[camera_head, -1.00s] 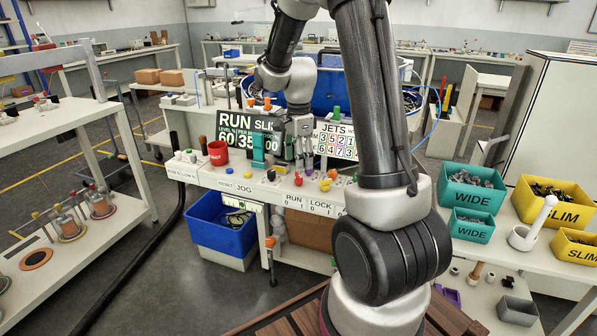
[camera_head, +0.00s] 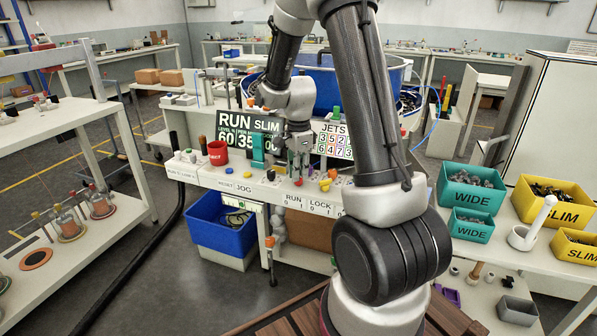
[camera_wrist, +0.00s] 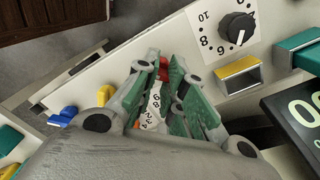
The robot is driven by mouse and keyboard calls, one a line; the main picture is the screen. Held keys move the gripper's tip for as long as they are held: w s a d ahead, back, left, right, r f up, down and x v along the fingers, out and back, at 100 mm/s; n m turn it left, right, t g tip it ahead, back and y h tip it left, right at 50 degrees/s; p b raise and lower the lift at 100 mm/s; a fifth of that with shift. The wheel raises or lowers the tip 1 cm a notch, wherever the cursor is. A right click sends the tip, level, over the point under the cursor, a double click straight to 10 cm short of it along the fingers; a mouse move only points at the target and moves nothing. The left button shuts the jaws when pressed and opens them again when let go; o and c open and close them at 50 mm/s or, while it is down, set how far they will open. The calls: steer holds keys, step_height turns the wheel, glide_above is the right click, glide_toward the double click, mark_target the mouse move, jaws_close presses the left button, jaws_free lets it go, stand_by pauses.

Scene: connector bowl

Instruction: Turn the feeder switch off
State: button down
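The sloped control panel (camera_head: 222,180) carries a label reading RUN 0 1 (camera_head: 294,202) and one reading LOCK 0 1 (camera_head: 322,208). A small red control (camera_head: 297,182) stands just above the RUN label; I cannot tell which way it is set. My gripper (camera_head: 299,168) points down over the panel, close above that control. In the wrist view its green-padded fingers (camera_wrist: 164,90) have a gap between them, with a numbered white card and a red part (camera_wrist: 164,66) showing there. The fingers hide much of the switch area, and contact cannot be told.
A display (camera_head: 248,130) reading RUN SLIM stands behind the panel, with a JETS number board (camera_head: 335,140) beside it. The wrist view shows a black dial (camera_wrist: 237,27) and a yellow block (camera_wrist: 238,73).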

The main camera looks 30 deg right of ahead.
steer(key=shift+n, duration=0.3)
steer(key=n, duration=0.8)
steer(key=shift+n, duration=0.4)
steer(key=n, duration=0.4)
steer(key=shift+n, duration=2.2)
